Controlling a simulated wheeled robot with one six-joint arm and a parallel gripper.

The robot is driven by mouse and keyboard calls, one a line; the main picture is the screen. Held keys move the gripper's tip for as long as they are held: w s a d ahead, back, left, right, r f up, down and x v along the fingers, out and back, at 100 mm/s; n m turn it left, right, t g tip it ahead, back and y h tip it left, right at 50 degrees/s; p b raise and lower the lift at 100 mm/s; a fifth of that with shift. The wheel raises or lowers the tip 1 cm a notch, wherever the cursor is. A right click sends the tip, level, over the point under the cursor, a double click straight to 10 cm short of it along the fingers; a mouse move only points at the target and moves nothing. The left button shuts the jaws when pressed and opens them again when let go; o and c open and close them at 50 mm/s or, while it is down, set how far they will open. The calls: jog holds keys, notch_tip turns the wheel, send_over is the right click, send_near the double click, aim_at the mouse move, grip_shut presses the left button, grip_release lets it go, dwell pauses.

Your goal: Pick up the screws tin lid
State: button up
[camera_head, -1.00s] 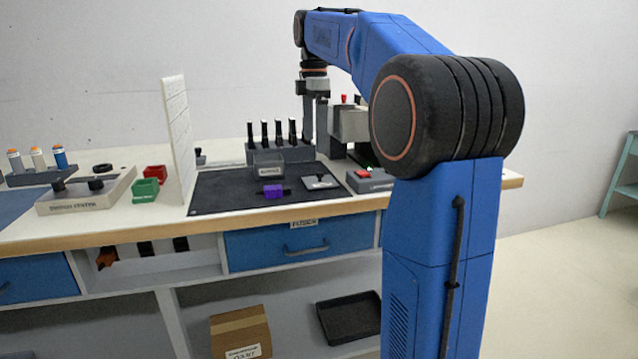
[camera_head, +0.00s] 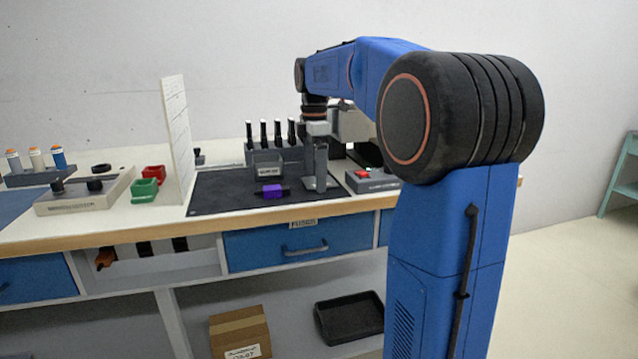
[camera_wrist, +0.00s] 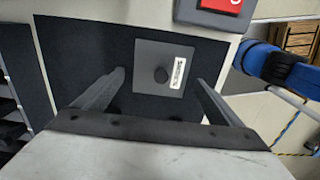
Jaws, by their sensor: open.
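The screws tin lid is a flat grey square (camera_wrist: 150,60) with a dark round knob at its middle and a white label strip. It lies on the black mat (camera_wrist: 90,45) in the wrist view. In the head view my gripper (camera_head: 320,188) points down over the lid's place and largely hides it. The label's writing is too small to read. An open grey tin (camera_head: 268,170) stands on the mat, left of my gripper.
A purple item (camera_head: 272,191) lies close to the left of my gripper. A grey box with a red button (camera_head: 362,174) stands to the right. Upright black-handled tools (camera_head: 277,132) in a rack are behind. A white panel (camera_head: 178,135) stands at the mat's left edge.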

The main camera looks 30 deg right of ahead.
jog(key=c, duration=1.1)
jog(key=shift+c, duration=0.2)
